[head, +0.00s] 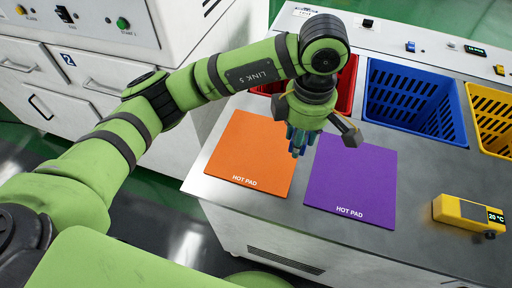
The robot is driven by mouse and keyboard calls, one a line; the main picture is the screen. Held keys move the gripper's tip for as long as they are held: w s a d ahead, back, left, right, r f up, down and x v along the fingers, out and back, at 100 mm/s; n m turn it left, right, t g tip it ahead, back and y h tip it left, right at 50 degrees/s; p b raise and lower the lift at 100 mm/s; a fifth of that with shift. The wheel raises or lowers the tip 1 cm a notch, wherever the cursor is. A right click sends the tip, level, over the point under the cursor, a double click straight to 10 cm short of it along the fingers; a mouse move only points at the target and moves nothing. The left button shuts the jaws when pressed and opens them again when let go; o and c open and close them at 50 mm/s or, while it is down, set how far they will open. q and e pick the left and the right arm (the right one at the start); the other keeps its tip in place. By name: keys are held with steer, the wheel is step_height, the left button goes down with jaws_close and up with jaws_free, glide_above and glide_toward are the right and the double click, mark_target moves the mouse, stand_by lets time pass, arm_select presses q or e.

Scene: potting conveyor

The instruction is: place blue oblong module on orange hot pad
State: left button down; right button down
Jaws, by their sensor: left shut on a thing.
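The orange hot pad (247,150) lies flat on the metal worktop, left of a purple hot pad (350,182). My left gripper (303,140) hangs down from the green arm near the seam between the two pads, in front of the red basket. It is shut on the blue oblong module (297,146), which is mostly covered by the fingers. The module appears above the worktop, but its exact height is hard to judge. My right gripper is not in view.
Behind the pads stand a red basket (347,86), a blue basket (412,98) and a yellow basket (490,115). A yellow temperature unit (462,212) sits at the right. The orange pad's surface is clear.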

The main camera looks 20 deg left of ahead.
arm_select(q)
steer(key=p, duration=0.3)
glide_above(253, 159)
steer(key=f, duration=0.5)
steer(key=shift+s+d, duration=0.1)
steer(key=shift+d, duration=0.3)
steer(key=shift+a+f, duration=0.4)
steer(key=shift+f, duration=0.1)
step_height(253, 159, down, 3)
steer(key=shift+f+p, duration=0.15)
steer(key=shift+p, duration=0.45)
steer(key=shift+f, duration=0.25)
